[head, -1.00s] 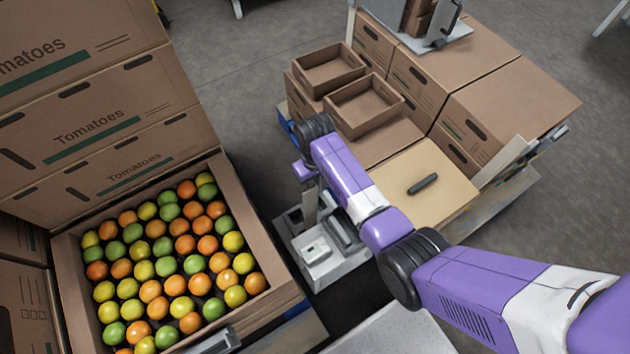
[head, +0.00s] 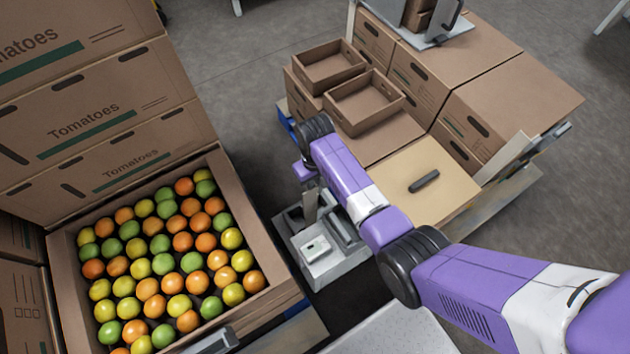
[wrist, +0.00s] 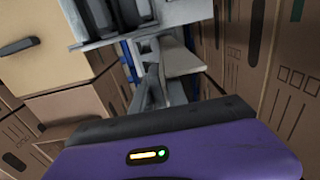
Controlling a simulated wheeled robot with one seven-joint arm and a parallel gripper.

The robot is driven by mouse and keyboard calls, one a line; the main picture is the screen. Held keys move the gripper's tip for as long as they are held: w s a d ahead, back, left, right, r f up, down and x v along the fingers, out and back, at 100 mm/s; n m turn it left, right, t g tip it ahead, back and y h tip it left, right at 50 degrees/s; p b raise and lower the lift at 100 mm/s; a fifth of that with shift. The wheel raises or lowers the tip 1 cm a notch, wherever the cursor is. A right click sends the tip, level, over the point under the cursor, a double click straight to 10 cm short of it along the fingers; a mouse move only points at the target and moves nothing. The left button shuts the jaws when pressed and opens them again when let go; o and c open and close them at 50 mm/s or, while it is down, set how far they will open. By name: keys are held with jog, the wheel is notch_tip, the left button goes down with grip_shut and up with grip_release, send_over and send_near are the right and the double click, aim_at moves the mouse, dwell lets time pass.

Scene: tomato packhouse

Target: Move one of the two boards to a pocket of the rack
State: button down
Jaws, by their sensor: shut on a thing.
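My gripper (head: 306,176) points down at the far end of my arm. It is shut on a thin, upright grey-brown board (head: 310,207). The board's lower part is close above or within a light grey unit with slots (head: 328,262), perhaps the rack; I cannot tell whether they touch. The unit stands between the tomato crate and the carton stack. In the wrist view grey slotted parts (wrist: 105,20) show at the top, and my purple gripper housing covers the bottom. The fingertips are not clear there. I cannot surely pick out the second board.
An open crate (head: 66,268) full of orange, green and yellow tomatoes is at the left, below stacked cartons (head: 150,78). On the right, a carton stack bears open trays (head: 335,90) and a tan top (head: 445,207) with a black bar (head: 424,181). Grey floor lies behind.

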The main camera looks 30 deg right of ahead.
jog(key=shift+f+b, duration=0.45)
jog(key=shift+f, duration=0.25)
jog(key=c, duration=1.2)
grip_release()
jog(key=shift+c, duration=0.2)
notch_tip(320, 180, up, 8)
jog(key=p, duration=0.8)
